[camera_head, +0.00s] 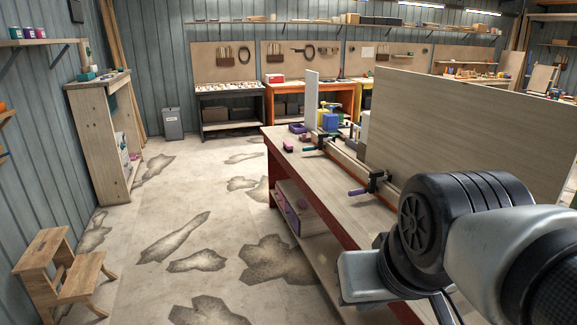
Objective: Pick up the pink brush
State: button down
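A small pink item (288,147) lies near the far left corner of the workbench top (345,180). It may be the pink brush, but it is too small to tell. A second small pinkish item (305,138) lies just behind it. My arm reaches in from the lower right, over the near part of the bench. Its grey end (362,276) is low in the picture, well nearer to me than the pink item and apart from it. The fingertips cannot be made out, so whether my gripper is open or shut does not show.
Blue and yellow items (330,121) stand behind. A step stool (62,272) is at left. The floor left of the bench is clear.

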aim_at(287, 146)
jog(key=i+j+u, duration=0.25)
jog(key=i, duration=0.7)
jog(key=i+j+u, duration=0.25)
jog(key=i, duration=2.25)
jog(key=i+z, duration=0.4)
jog(key=i+j+z, duration=0.15)
jog(key=z, duration=0.25)
jog(key=i+j+z, duration=0.25)
jog(key=i+z, duration=0.2)
jog(key=i+j+z, duration=0.15)
jog(key=z, duration=0.25)
jog(key=i+j+z, duration=0.2)
jog(key=z, duration=0.2)
jog(key=i+j+z, duration=0.1)
jog(key=j+z, duration=0.3)
jog(key=i+j+z, duration=0.25)
jog(key=j+z, duration=0.25)
jog(key=i+j, duration=0.05)
jog(key=j, duration=0.05)
